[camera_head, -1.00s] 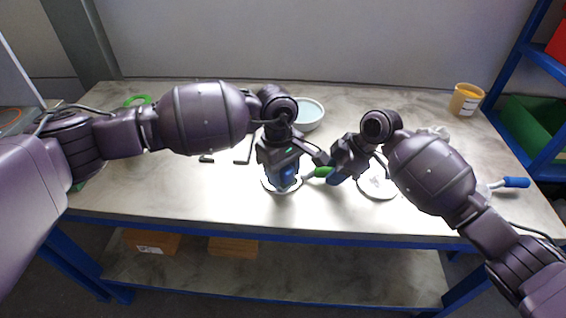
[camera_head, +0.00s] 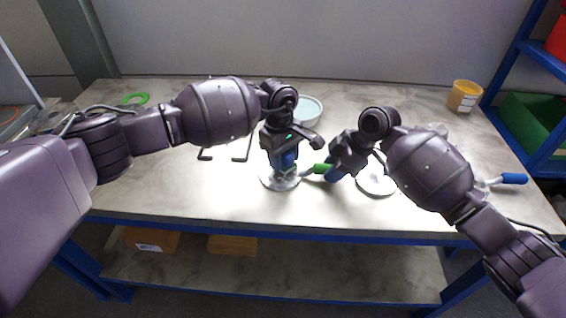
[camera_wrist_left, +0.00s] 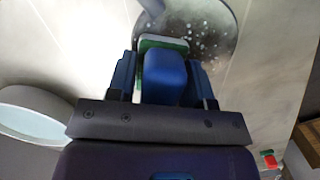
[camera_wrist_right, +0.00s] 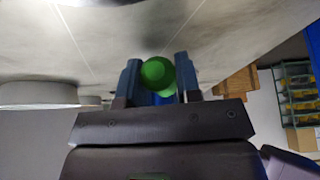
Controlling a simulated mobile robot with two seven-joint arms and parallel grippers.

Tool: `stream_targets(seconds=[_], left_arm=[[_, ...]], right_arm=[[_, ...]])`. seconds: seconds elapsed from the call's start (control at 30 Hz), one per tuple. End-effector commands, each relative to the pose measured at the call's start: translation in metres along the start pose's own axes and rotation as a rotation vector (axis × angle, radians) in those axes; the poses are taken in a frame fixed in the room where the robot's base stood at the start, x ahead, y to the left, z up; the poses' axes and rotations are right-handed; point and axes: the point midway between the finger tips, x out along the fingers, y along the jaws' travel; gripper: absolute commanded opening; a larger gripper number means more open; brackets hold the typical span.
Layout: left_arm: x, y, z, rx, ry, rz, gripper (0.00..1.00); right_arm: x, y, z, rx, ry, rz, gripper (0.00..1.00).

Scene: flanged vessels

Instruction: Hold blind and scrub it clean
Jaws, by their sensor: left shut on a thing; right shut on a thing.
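The blind is a round grey metal disc (camera_head: 268,182) near the table's front middle, with pale spots on its face (camera_wrist_left: 208,28) in the left wrist view. My left gripper (camera_head: 284,160) is shut on a blue-handled scrubber (camera_wrist_left: 165,75) with a green and white pad. The pad is over the blind's edge; I cannot tell whether it touches. My right gripper (camera_head: 338,170) is shut on a green handle (camera_head: 321,168), seen end-on in the right wrist view (camera_wrist_right: 158,73). A grey rod joins this handle to the blind. My left gripper partly hides the blind.
A second pale disc (camera_head: 376,186) lies under my right arm. A white bowl (camera_head: 311,109) stands behind my left gripper. A yellow-orange tub (camera_head: 464,97) is at the back right, and a blue-handled tool (camera_head: 514,179) at the right edge. The front left tabletop is clear.

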Motion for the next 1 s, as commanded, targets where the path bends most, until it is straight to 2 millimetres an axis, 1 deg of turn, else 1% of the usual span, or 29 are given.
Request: stream_targets(seconds=[0.13,0.17,0.23,1.0], left_arm=[[-0.001,0.008,-0.007,-0.002,0.0,0.0,0.25],[0.001,0.006,-0.006,0.0,-0.003,0.0,0.25],[-0.001,0.002,-0.002,0.002,-0.001,0.0,0.25],[0.006,-0.044,0.043,0.001,-0.001,-0.001,0.25]], right_arm=[[0.0,0.0,0.0,-0.001,0.0,0.0,0.13],[0.0,0.0,0.0,-0.001,0.0,0.0,0.13],[0.0,0.0,0.0,0.0,0.0,0.0,0.13],[0.0,0.0,0.0,0.0,0.0,0.0,0.13]])
